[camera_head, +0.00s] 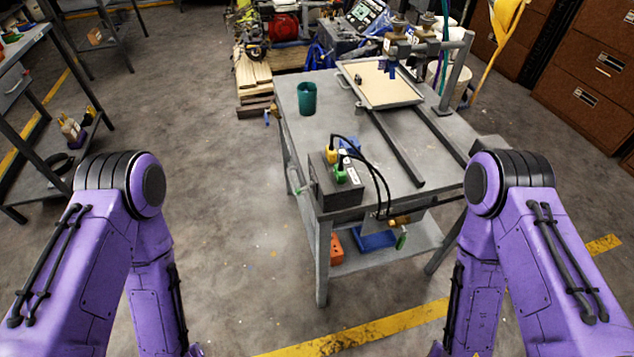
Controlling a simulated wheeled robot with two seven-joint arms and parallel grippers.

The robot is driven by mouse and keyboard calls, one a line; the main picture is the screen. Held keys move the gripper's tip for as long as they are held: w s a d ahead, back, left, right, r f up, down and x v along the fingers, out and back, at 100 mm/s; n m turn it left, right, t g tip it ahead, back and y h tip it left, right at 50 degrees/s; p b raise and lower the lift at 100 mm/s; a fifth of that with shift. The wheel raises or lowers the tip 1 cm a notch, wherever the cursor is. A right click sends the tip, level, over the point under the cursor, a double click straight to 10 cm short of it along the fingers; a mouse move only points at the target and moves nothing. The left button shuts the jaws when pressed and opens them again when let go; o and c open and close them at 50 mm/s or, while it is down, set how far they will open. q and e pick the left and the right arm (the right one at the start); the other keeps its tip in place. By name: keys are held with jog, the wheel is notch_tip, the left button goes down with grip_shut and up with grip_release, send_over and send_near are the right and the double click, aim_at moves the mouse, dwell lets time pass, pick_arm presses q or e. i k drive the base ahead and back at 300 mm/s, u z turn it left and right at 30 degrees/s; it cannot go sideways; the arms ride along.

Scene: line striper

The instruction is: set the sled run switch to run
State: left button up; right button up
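A dark control box (322,188) stands on the near left corner of the grey metal table (290,120). A yellow plug (331,154), a green plug (340,174) and a blue part (350,146) show at its top, with black cables looping down to the right. A sled run switch and its setting cannot be made out. A tray-like sled (385,92) sits at the back of two dark rails (397,150). Both my purple arms hang in the foreground, apart from the table. Both grippers are below the picture.
A green cup (307,98) stands at the table's left. The lower shelf holds a blue bin (375,241) and an orange block (334,246). A grey shelf (45,150) stands at left, brown drawers (590,70) at right. The floor before the table is clear.

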aim_at(299, 192)
jog(key=k, duration=1.35)
jog(key=z, duration=0.8)
jog(key=i, duration=1.15)
jog(key=u, duration=0.25)
